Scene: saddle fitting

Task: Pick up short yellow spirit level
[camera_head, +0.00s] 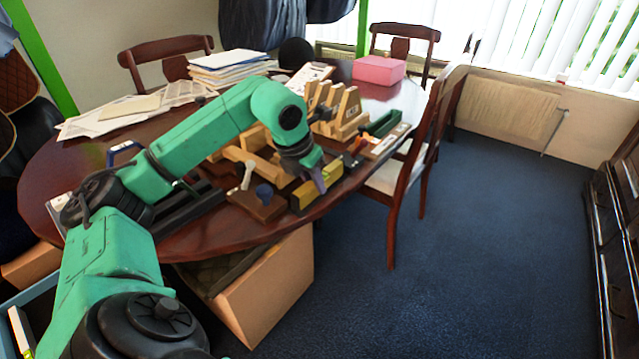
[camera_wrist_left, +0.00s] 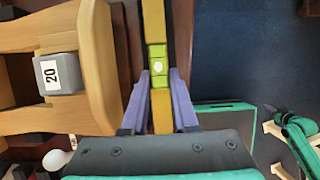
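The short yellow spirit level (camera_head: 303,197) stands on edge at the near right edge of the table in the head view. In the left wrist view the spirit level (camera_wrist_left: 156,25) runs up the picture, with a green vial window in it. My left gripper (camera_head: 319,179) points down over it. My right gripper is not identifiable in either view.
A wooden block with a grey "20" piece (camera_wrist_left: 57,74) is left of my fingers. A chair (camera_head: 400,180) stands right; blue floor (camera_head: 500,220) is clear.

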